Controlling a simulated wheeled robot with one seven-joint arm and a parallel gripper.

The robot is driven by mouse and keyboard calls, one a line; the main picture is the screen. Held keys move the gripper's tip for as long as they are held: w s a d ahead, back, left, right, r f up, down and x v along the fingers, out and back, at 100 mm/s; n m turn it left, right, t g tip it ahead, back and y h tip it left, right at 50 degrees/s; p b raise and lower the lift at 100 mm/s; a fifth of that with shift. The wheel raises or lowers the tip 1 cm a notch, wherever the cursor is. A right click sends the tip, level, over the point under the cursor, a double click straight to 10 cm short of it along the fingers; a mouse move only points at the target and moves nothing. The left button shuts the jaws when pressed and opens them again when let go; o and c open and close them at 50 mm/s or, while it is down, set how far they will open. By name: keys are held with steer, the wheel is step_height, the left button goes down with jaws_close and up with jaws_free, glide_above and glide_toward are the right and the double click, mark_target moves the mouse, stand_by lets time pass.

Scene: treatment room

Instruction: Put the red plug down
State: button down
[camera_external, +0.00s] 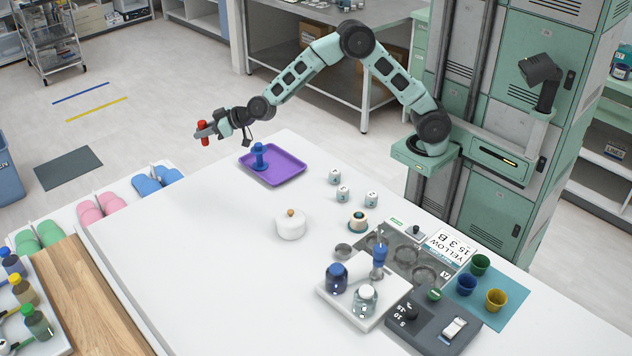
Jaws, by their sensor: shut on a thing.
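A small red plug (203,127) is held between the fingers of my gripper (202,130), which is shut on it. My arm reaches out to the left, and the gripper is raised near the far left edge of the white table (190,240). The plug appears upright and apart from any surface. A purple tray (288,172) lies on the table to the right of the gripper, with a blue plug-like piece (259,157) standing on its left part.
A white lidded pot (291,226) stands mid-table. Several small labelled white jars (343,193) stand right of the tray. A white stand (345,310) with bottles, a dark grey device (440,325) and coloured cups (480,265) fill the front right. The table's left part is clear.

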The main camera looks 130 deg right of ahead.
step_height(320, 180, down, 15)
steer(key=shift+r, duration=0.1)
stand_by(0.6)
steer(key=c, duration=1.3)
jaws_free()
steer(key=v, duration=1.2)
steer(key=shift+b, duration=0.35)
steer(key=shift+w, duration=0.1)
